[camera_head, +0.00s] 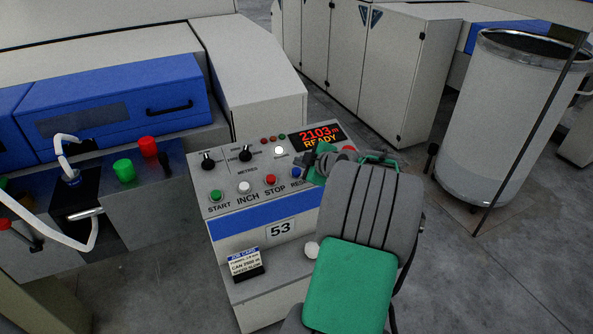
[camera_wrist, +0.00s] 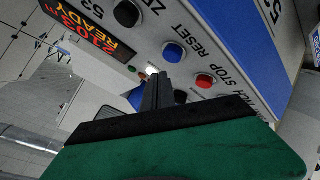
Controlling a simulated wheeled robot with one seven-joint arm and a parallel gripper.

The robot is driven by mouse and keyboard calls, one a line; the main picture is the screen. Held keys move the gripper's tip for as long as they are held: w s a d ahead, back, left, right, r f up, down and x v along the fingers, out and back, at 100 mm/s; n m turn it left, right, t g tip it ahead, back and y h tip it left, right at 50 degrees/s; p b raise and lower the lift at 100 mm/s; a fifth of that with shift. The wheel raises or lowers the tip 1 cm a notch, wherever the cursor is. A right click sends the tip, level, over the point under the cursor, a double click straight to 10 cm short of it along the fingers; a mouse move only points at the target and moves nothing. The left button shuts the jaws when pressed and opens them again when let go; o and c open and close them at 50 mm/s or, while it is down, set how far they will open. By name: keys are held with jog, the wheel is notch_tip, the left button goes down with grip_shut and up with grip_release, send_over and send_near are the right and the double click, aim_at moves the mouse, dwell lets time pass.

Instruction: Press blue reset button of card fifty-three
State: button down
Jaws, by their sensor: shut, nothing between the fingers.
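The panel of card 53 (camera_head: 225,190) stands in the middle of the head view, its number on the front. Its blue reset button (camera_head: 297,172) is at the right of the button row, right of the red STOP button (camera_head: 270,180) and partly crowded by my arm. In the wrist view the blue button (camera_wrist: 173,52) lies beside the word RESET and the red button (camera_wrist: 204,80) beside STOP. My gripper (camera_wrist: 154,78) is shut and empty, its tips over the panel just beside the blue button in the picture. I see no contact with the button; the height gap is unclear.
The display (camera_head: 318,136) reads 2103 m READY. A green START button (camera_head: 215,196), a white INCH button (camera_head: 244,187) and black knobs (camera_head: 208,160) share the panel. A job card (camera_head: 244,262) sits below. A large can (camera_head: 505,120) stands right, with open floor before it.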

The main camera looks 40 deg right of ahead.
jog(key=r, duration=0.2)
jog(key=s+r, duration=0.1)
jog(key=shift+a+r+p, duration=0.1)
jog(key=shift+r+p, duration=0.25)
dwell(0.4)
